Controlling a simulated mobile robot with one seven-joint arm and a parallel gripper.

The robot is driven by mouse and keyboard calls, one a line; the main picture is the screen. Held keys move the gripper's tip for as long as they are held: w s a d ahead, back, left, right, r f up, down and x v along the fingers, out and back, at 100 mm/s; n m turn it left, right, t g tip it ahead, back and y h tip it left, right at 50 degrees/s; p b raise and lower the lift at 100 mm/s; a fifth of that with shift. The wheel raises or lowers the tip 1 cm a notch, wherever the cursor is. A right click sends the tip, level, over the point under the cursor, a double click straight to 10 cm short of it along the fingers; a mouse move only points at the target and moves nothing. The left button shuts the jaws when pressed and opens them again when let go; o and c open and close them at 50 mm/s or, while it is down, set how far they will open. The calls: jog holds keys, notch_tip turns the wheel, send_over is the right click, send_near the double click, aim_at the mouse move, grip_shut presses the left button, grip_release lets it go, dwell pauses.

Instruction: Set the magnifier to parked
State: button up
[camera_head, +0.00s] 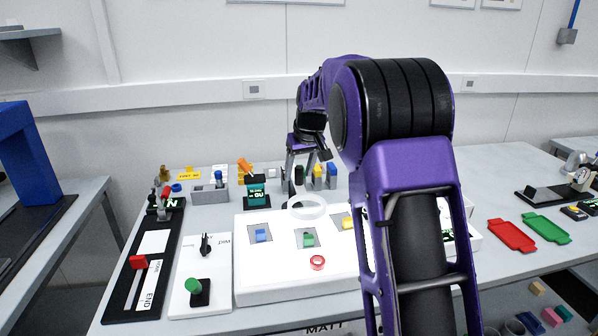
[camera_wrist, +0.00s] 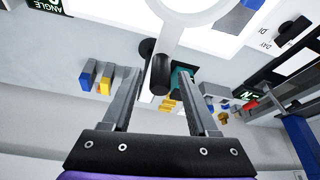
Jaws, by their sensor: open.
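The magnifier shows as a white ring (camera_head: 307,207) over the back edge of the white light box (camera_head: 262,290), with a dark post-like handle (camera_head: 299,174) behind it. In the wrist view the ring (camera_wrist: 205,14) is cut off by the top edge, and the black handle (camera_wrist: 160,74) points toward me. My gripper (camera_head: 301,172) is open above the back of the table. In the wrist view the two fingers (camera_wrist: 158,88) lie either side of the handle, with gaps showing; I see no grip on it. The magnifier's pivot is not clear.
Blue and yellow blocks (camera_head: 324,175) stand right of the handle, and a teal display (camera_head: 256,194) stands left. A slider panel (camera_head: 146,262) and a switch panel (camera_head: 203,276) lie left of the light box. Red (camera_head: 512,235) and green (camera_head: 547,227) trays lie right. My arm hides the middle right.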

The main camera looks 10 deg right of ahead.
jog(key=shift+c, duration=0.2)
grip_shut()
dwell(1.3)
